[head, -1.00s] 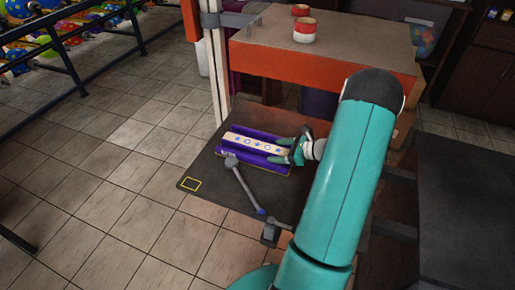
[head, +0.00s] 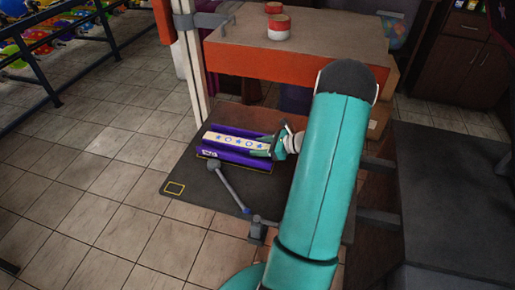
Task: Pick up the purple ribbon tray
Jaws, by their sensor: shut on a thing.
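The purple ribbon tray (head: 210,153) is in the head view, left of centre, over the dark mat-like platform (head: 190,184). A pale strip with blue star and ring marks lies along its middle. My gripper (head: 263,150) is at the tray's right end and is shut on it. The fingers hide part of that end. I cannot tell whether the tray touches the platform or is just clear of it.
An orange-edged table (head: 290,62) with red and white round tins (head: 278,28) stands behind. A jointed grey rod (head: 230,188) is in front of the tray. A dark bench (head: 450,200) is at right. Tiled floor is free at left.

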